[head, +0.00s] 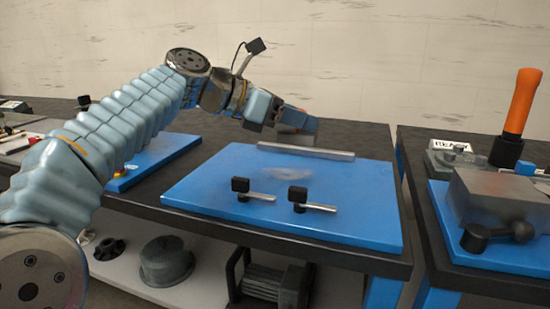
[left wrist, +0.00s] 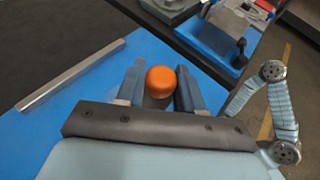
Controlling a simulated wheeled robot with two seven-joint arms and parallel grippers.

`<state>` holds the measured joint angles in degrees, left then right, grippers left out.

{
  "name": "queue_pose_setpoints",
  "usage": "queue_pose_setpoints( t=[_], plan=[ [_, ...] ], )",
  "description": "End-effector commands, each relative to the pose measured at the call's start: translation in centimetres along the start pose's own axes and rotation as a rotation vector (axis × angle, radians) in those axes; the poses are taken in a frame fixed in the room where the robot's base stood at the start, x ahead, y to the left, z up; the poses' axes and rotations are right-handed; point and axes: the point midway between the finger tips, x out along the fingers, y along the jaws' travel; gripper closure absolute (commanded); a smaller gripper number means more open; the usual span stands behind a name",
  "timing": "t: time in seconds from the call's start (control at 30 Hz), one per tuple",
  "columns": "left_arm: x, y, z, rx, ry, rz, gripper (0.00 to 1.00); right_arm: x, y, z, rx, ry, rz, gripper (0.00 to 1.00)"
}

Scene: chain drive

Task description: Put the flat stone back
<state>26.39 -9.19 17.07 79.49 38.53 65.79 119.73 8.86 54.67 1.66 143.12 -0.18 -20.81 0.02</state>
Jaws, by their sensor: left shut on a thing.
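My left gripper (head: 296,128) is over the far part of the blue plate (head: 350,205), in front of the long metal bar. It also shows in the left wrist view (left wrist: 160,88), where its two fingers are closed on either side of a round orange knob (left wrist: 161,79). A small grey block (head: 294,139) shows under the gripper in the head view. It appears to be the flat stone, with the knob as its grip; the join is hidden. I cannot tell whether the block touches the plate. My right gripper is not in view.
A long metal bar (head: 320,154) lies along the plate's far edge. Two black-knobbed clamps (head: 254,192) (head: 313,202) stand near its front. A pale smudge (head: 289,174) marks the plate between. The right bench holds a grey block (head: 500,197) and an upright orange handle (head: 523,102).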

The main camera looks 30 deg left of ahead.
Motion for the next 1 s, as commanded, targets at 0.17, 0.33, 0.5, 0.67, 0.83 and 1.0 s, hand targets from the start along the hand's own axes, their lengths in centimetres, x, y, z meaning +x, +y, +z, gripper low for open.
queue_pose_setpoints(
  t=[0.17,0.33,0.5,0.67,0.83,1.0],
  plan=[
    [1.4,4.5,-3.0,-0.004,0.001,0.001,1.00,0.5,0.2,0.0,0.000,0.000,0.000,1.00],
    [2.4,6.6,-5.2,-0.002,-0.001,0.001,1.00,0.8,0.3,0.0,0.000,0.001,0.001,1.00],
    [2.8,7.4,-6.0,0.000,-0.002,0.002,1.00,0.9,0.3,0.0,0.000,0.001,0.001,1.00],
    [3.7,8.1,-8.2,-0.003,0.001,0.002,1.00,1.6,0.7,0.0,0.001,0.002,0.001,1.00],
    [4.3,8.0,-9.5,0.001,-0.001,0.002,1.00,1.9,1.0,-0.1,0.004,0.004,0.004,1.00],
    [4.2,8.0,-9.4,0.001,-0.001,0.002,1.00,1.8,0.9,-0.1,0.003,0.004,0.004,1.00]
  ],
)
